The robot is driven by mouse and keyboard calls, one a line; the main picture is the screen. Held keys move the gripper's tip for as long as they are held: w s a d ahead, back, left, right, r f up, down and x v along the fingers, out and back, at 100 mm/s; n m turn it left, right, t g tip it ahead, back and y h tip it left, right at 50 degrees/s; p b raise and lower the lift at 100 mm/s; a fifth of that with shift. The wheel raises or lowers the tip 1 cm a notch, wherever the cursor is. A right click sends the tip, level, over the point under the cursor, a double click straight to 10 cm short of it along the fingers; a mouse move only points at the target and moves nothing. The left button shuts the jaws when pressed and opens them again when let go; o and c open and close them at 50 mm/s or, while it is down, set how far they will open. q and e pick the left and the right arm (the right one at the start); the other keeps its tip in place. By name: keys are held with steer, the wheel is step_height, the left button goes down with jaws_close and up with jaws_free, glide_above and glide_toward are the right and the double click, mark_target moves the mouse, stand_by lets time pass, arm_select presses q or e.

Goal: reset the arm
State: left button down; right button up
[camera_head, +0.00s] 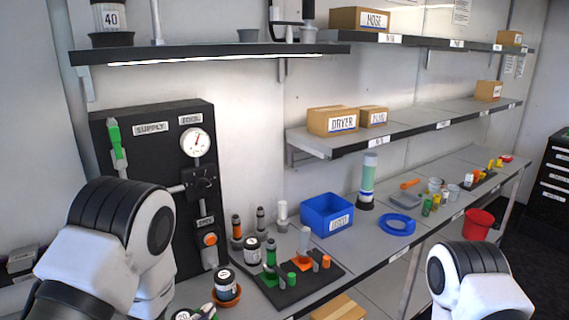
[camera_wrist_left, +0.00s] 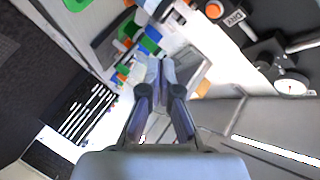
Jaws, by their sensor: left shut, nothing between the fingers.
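My left arm (camera_head: 115,235) is raised at the left of the head view, in front of the black supply panel (camera_head: 152,120). Its fingers cannot be made out there. In the left wrist view my left gripper (camera_wrist_left: 160,72) has its two fingers together at the tips, with nothing between them. The bench, shelves and panel lie beyond it. Only white and black links of my right arm (camera_head: 475,280) show at the lower right of the head view; its gripper is out of the picture.
A dark drawer cabinet (camera_head: 554,185) is at the far right. Shelves with boxes overhang the bench.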

arm_select(q)
steer(key=s+a+f+n+g+y+b, duration=0.1)
steer(key=s+a+f+n+g, duration=0.3)
steer(key=s+f, duration=0.6)
steer(key=s+a+f+n+g+y, duration=0.1)
steer(key=s+a+f+n+g, duration=0.2)
steer(key=s+f+n+g, duration=0.6)
steer(key=s+f, duration=0.4)
steer(key=s, duration=0.8)
steer(key=shift+s+a+g, duration=0.15)
steer(key=shift+a+g, duration=0.1)
steer(key=shift+g, duration=0.45)
arm_select(e)
steer(key=shift+w+f, duration=0.45)
steer(key=shift+f, duration=0.3)
